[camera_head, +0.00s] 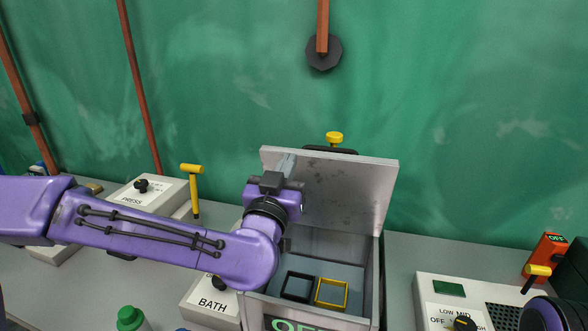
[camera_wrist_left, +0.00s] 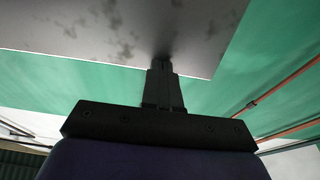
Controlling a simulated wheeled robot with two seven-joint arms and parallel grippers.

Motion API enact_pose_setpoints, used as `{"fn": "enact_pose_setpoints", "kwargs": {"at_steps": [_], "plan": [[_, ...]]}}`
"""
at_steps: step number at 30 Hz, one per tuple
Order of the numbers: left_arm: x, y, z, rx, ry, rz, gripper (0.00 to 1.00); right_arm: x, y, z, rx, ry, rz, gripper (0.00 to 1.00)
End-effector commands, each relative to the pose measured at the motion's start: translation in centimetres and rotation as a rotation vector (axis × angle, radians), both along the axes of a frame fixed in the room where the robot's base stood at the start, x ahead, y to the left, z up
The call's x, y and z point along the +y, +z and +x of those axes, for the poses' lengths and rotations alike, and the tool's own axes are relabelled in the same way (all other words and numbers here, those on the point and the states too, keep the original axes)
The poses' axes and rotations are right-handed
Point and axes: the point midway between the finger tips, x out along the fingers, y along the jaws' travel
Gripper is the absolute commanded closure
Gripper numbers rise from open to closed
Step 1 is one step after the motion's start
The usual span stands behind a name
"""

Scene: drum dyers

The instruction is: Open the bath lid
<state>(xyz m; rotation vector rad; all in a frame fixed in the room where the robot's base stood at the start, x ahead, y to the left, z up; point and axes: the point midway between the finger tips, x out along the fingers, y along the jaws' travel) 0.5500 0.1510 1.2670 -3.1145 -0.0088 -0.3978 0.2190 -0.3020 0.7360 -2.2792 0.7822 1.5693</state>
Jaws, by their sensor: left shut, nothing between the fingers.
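The bath lid (camera_head: 345,190) is a grey metal plate that stands raised, nearly upright, at the back of the bath box (camera_head: 376,290). Its speckled surface also fills the top of the left wrist view (camera_wrist_left: 110,30). My left gripper (camera_head: 286,163) is shut and empty in front of the lid's upper left part. In the left wrist view its closed fingertips (camera_wrist_left: 163,64) meet or nearly meet the lid's surface; I cannot tell whether they touch. My left wrist hides the front left of the box. My right gripper is not in view.
A black frame (camera_head: 297,286) and a yellow frame (camera_head: 331,292) lie inside the open bath. The BATH control box (camera_head: 212,302) is at its left, a PRESS box (camera_head: 148,192) further left.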

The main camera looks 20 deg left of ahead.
Motion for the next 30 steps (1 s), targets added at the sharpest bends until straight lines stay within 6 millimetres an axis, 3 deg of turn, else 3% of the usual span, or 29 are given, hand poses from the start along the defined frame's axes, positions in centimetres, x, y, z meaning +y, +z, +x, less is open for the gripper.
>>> {"fn": "enact_pose_setpoints", "kwargs": {"at_steps": [9,20,30], "plan": [[0.0,0.2,0.3,0.000,0.002,-0.001,1.00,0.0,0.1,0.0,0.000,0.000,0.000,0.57],[-0.1,1.9,5.7,-0.002,-0.001,0.000,1.00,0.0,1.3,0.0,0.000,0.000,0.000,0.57],[-0.1,2.2,5.9,-0.007,-0.001,-0.003,1.00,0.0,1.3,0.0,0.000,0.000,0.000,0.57]]}}
